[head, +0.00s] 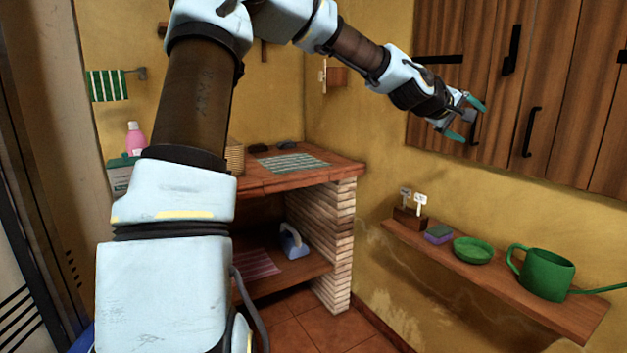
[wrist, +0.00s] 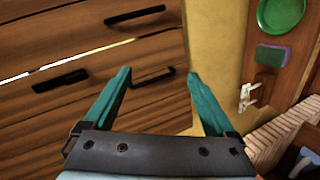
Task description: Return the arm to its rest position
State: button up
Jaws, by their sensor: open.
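My gripper (head: 466,119) is open and empty, raised at the right in front of the wooden wall cabinet (head: 480,85). My arm rises from the lower left of the head view, bends at the top and reaches out to the right. In the wrist view my gripper (wrist: 160,90) has its two teal fingers spread wide with nothing between them.
A wooden shelf (head: 480,275) below my gripper holds a green watering can (head: 545,272), a green dish (head: 473,250), a sponge (head: 438,234) and a small box with tags (head: 411,217). A brick counter (head: 335,245) stands in the middle, with an iron (head: 293,243) on its lower shelf.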

jog(key=s+a+f+m+g+y+p, duration=0.3)
jog(key=a+f+y, duration=0.4)
jog(key=a+f, duration=1.05)
jog(key=s+a+y, duration=0.1)
jog(key=s+a, duration=0.4)
jog(key=a, duration=0.4)
jog(key=s+a+f+g+y, duration=0.1)
jog(key=s+a+y, duration=0.1)
jog(key=s+a, duration=0.4)
jog(key=s+a+f+g+y, duration=0.1)
jog(key=s+a, duration=0.5)
jog(key=a, duration=0.6)
jog(key=shift+a+f+m+y, duration=0.25)
jog(key=shift+m+y, duration=0.05)
jog(key=shift+y, duration=0.2)
